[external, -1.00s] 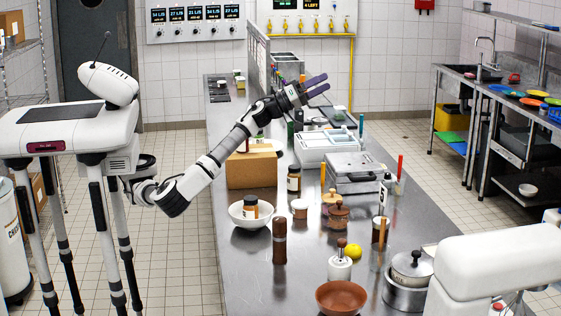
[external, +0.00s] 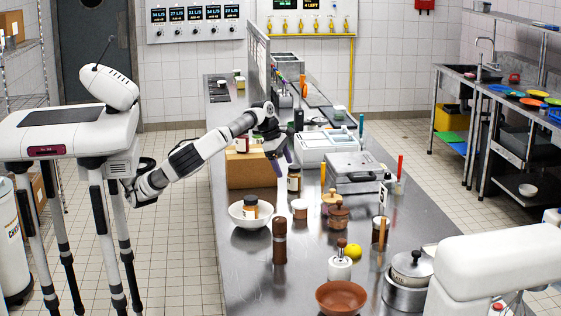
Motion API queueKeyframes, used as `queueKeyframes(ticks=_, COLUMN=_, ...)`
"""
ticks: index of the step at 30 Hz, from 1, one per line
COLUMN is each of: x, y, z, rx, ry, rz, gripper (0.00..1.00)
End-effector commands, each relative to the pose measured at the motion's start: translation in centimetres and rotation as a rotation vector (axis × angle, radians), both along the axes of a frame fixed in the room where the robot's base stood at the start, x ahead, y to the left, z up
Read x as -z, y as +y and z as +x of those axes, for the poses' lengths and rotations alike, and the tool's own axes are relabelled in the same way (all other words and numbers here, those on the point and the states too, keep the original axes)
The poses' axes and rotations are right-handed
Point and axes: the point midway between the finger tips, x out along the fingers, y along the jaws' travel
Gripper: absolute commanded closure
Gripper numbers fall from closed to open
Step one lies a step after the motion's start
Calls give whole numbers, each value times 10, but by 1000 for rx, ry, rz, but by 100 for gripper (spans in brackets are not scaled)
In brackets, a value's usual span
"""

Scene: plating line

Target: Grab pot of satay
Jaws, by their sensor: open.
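Several small containers could be the pot of satay; their labels are too small to read. A brown jar with a white label (external: 294,179) stands upright on the steel counter. Another jar (external: 250,207) sits in a white bowl (external: 238,219), and a third (external: 242,144) is at the cardboard box. A small reddish-brown pot (external: 299,209) and two lidded pots, one tan (external: 330,199) and one darker (external: 339,218), stand nearby. I see nothing held.
The cardboard box (external: 251,170) stands on the steel counter (external: 248,272). A press-like appliance (external: 357,172) and white trays (external: 326,144) are to the right. A dark brown mill (external: 279,241), a lemon (external: 354,251) and a terracotta bowl (external: 341,298) are in front. The front-left counter is clear.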

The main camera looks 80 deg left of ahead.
Motion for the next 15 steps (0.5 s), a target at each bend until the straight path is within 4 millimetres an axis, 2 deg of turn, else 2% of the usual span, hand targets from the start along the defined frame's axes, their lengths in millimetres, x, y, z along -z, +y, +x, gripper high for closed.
queueKeyframes(ticks=3, x=1, y=-20, z=-3, rx=60, ry=10, rz=-118, gripper=17)
queueKeyframes(ticks=7, x=8, y=-28, z=-2, rx=82, ry=13, rz=-156, gripper=17)
queueKeyframes(ticks=15, x=55, y=-39, z=14, rx=80, ry=14, rz=-153, gripper=17)
